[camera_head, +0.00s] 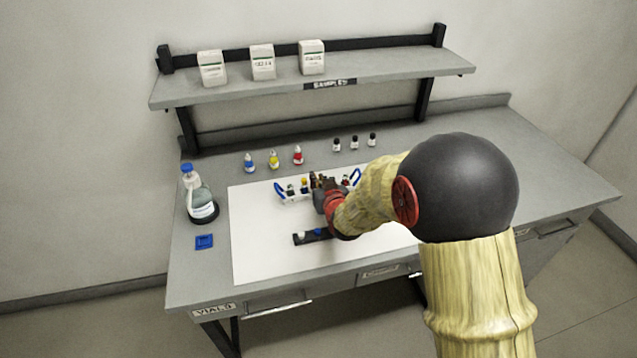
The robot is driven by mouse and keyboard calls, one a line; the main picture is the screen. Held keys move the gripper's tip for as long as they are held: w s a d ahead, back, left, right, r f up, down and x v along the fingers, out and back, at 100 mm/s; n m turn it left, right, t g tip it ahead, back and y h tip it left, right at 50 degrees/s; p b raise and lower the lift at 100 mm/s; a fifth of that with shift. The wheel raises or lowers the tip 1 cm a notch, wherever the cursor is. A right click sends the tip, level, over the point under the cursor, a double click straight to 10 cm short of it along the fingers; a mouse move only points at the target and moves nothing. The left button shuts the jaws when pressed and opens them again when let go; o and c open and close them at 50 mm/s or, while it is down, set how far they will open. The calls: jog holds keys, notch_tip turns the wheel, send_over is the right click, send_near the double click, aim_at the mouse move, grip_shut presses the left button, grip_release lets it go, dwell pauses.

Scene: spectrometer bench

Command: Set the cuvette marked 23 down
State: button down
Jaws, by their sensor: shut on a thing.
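My gripper (322,185) is over the white mat, at the middle of a white rack with blue end handles (283,198). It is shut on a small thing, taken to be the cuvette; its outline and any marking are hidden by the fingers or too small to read. Several small dark and yellow-topped items stand in the rack beside the gripper. A dark block (298,240) with a white and a blue spot on top lies in front of the rack, partly hidden by my wrist.
Red, yellow and blue-capped bottles (274,161) stand behind the mat (250,255), with three dark vials (354,143) to their right. A large blue-capped bottle (200,197) and a blue square (204,242) are at left. A shelf (380,70) overhangs the back. The mat's front left is clear.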

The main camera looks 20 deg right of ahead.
jog(key=c, duration=2.1)
grip_release()
jog(key=shift+f, duration=0.2)
jog(key=shift+c, duration=0.2)
jog(key=shift+r, duration=0.2)
jog(key=s+r+g+p, duration=0.1)
jog(key=s+r, duration=0.4)
jog(key=s, duration=0.8)
jog(key=s+r+g+p, duration=0.1)
jog(key=s+r+g, duration=0.3)
jog(key=s, duration=1)
jog(key=s+r+g, duration=0.3)
jog(key=s+r, duration=0.5)
jog(key=s, duration=0.6)
jog(key=shift+p, duration=0.4)
